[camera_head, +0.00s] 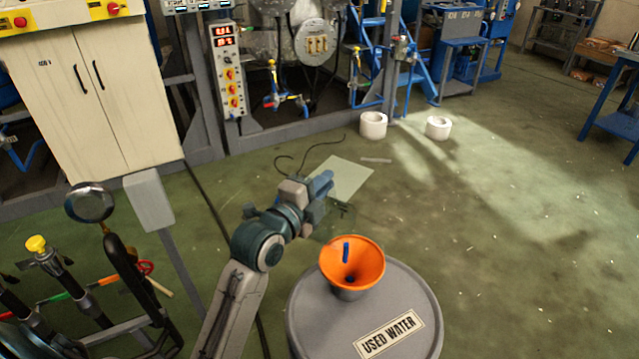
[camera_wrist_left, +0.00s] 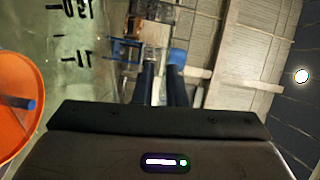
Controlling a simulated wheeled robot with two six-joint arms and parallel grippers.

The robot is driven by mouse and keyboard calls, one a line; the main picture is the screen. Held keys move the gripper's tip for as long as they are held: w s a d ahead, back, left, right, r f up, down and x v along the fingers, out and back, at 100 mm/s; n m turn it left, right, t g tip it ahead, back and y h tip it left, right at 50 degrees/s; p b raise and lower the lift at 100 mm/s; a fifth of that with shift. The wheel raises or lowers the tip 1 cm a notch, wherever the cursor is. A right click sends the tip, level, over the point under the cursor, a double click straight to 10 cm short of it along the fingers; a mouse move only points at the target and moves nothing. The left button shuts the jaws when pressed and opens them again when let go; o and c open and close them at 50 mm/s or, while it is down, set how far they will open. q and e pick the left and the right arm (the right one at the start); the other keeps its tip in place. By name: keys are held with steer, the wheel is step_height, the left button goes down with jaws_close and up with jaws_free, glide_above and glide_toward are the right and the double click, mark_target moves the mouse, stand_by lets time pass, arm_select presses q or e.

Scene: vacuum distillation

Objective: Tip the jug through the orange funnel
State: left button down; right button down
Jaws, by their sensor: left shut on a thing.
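The orange funnel (camera_head: 370,258) sits on the lid of a grey drum (camera_head: 317,325) labelled USED WATER. A small blue piece (camera_head: 346,253) shows inside the funnel. My left gripper (camera_head: 338,210) is shut on the clear jug (camera_head: 327,232), just behind and left of the funnel. The jug is see-through and hard to make out in the head view, so its tilt is unclear there. In the left wrist view the jug's marked wall (camera_wrist_left: 80,75) fills the upper left, with the funnel (camera_wrist_left: 12,135) at the left edge. I cannot see any liquid stream. My right gripper is out of view.
A stand with tools (camera_head: 90,310) and a grey post-mounted box (camera_head: 149,200) are at the left. Cables and a pale sheet (camera_head: 345,180) lie on the floor behind the jug. White rolls (camera_head: 373,125) stand farther back.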

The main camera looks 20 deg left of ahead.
arm_select(q)
steer(key=shift+s+d+r+m, duration=0.1)
steer(key=shift+d+r+m, duration=0.1)
steer(key=shift+d+m, duration=0.25)
steer(key=shift+s+d+r+m, duration=0.15)
steer(key=shift+d+m, duration=0.1)
steer(key=shift+d, duration=0.45)
steer(key=shift+w, duration=0.1)
stand_by(2.0)
